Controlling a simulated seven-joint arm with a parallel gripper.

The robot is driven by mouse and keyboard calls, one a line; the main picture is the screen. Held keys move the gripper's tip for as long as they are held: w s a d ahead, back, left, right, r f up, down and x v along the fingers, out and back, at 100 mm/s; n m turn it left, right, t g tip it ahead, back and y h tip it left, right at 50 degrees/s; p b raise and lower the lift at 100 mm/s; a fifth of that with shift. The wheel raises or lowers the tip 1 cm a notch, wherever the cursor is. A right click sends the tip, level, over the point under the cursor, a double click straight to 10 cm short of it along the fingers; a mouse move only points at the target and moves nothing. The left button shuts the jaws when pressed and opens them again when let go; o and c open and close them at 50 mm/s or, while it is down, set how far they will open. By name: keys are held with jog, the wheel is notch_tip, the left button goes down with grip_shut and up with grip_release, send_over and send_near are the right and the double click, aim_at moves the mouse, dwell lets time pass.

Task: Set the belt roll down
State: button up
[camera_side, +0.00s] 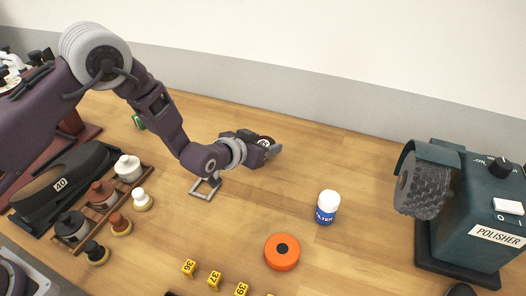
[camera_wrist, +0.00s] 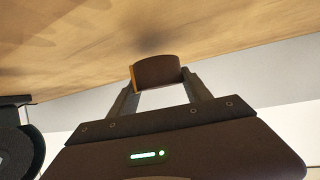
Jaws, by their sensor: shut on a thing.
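The belt roll (camera_wrist: 157,71) is a short dark brown cylinder with an orange-tan edge at its left. My gripper (camera_wrist: 158,88) is shut on it, one finger at each side. In the side view my gripper (camera_side: 268,147) is over the back middle of the wooden table, and the roll (camera_side: 264,141) shows only in part between the jaws. In the wrist view the roll is close to the table surface (camera_wrist: 60,50), with a soft shadow near it. I cannot tell whether it touches the table.
A square metal frame (camera_side: 205,188) lies just left of my gripper. A white and blue bottle (camera_side: 327,207), an orange disc (camera_side: 281,253) and yellow number tags (camera_side: 214,280) are nearer the front. A polisher (camera_side: 470,215) stands right, a pot tray (camera_side: 104,207) left. Table right of my gripper is clear.

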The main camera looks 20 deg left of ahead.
jog(key=shift+f, duration=1.25)
jog(key=o, duration=1.5)
jog(key=shift+f, duration=0.15)
jog(key=shift+c, duration=0.2)
jog(key=shift+s+r, duration=0.2)
jog(key=shift+r, duration=0.1)
jog(key=v, duration=1.1)
jog(key=shift+s, duration=0.3)
